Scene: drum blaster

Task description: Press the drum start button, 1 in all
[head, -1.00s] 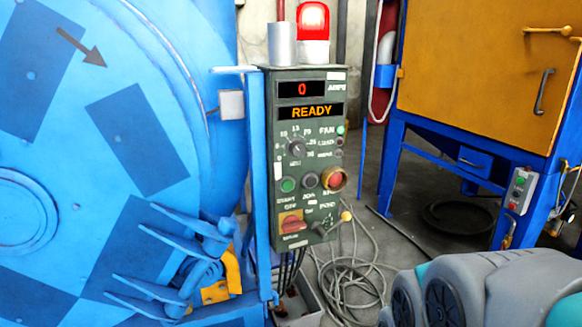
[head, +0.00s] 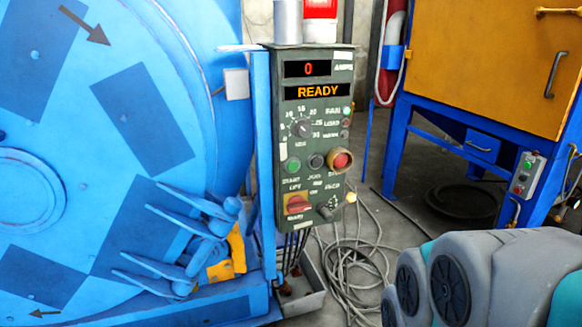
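The green start button (head: 293,165) is on the left of a button row on the dark green control panel (head: 333,120). A dark button (head: 316,161) and a red button in a yellowish ring (head: 341,160) sit to its right. The panel's displays read "0" and "READY" (head: 317,91). A dial and a red switch (head: 298,203) are also on the panel. The large blue drum (head: 140,120) stands left of the panel. My arm (head: 480,280) shows at the bottom right, grey and teal. My gripper is not in view.
A blue bracket with levers (head: 185,235) juts out below left of the panel. Coiled cables (head: 350,270) lie on the floor below right. A blue-framed orange cabinet (head: 490,60) with its own small button box (head: 526,175) stands at the right.

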